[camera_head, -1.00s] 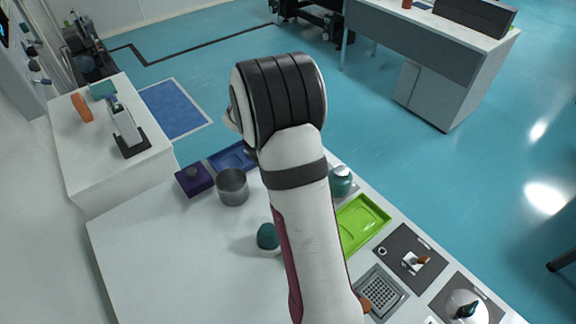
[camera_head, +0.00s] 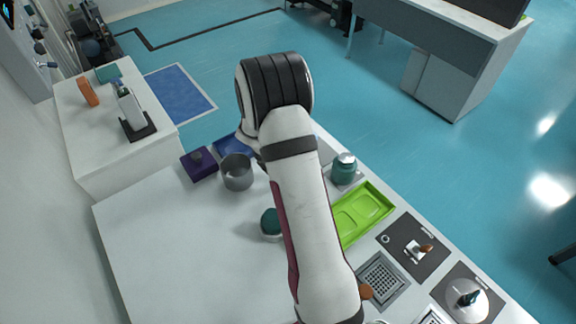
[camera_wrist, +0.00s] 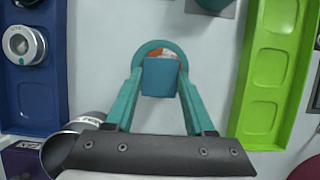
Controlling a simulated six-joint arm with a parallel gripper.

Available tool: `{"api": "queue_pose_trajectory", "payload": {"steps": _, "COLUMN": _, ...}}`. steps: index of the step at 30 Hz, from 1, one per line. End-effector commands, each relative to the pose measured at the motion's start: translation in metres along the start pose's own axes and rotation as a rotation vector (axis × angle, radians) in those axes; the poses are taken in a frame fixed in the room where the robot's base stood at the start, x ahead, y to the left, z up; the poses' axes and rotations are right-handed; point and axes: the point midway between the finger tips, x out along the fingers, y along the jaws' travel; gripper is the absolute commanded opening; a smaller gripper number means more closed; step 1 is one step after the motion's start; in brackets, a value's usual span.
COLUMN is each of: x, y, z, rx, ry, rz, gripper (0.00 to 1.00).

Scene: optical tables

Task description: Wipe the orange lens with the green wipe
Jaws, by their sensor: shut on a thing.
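In the wrist view, my gripper (camera_wrist: 160,90) has two long teal fingers that slant inward to a small blue-green square, the green wipe (camera_wrist: 160,78), held between their tips. Just beyond the wipe is a round teal rim with an orange and white patch inside, which looks like the orange lens (camera_wrist: 165,52). The wipe covers its lower part. I cannot tell whether wipe and lens touch. In the head view, my arm hides the gripper, the wipe and the lens.
A green tray (camera_head: 379,201) lies right of my arm, near a teal jar (camera_head: 343,170). A metal cup (camera_head: 238,174), purple box (camera_head: 199,165) and blue tray (camera_wrist: 32,100) are left. A dark green dome (camera_head: 270,222) stands by my arm. The white table's left part is clear.

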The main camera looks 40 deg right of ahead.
Motion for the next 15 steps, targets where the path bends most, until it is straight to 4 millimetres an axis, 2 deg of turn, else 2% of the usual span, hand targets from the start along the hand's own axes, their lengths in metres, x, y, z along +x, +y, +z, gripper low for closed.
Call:
{"api": "queue_pose_trajectory", "payload": {"steps": 2, "x": -0.002, "y": -0.004, "z": 0.009, "rx": 0.003, "ry": 0.001, "rz": -0.001, "gripper": 0.01}}
{"api": "queue_pose_trajectory", "payload": {"steps": 12, "x": 0.014, "y": -0.016, "z": 0.033, "rx": 0.004, "ry": 0.000, "rz": -0.004, "gripper": 0.01}}
{"api": "queue_pose_trajectory", "payload": {"steps": 15, "x": 0.011, "y": -0.013, "z": 0.027, "rx": -0.001, "ry": 0.000, "rz": -0.001, "gripper": 0.01}}
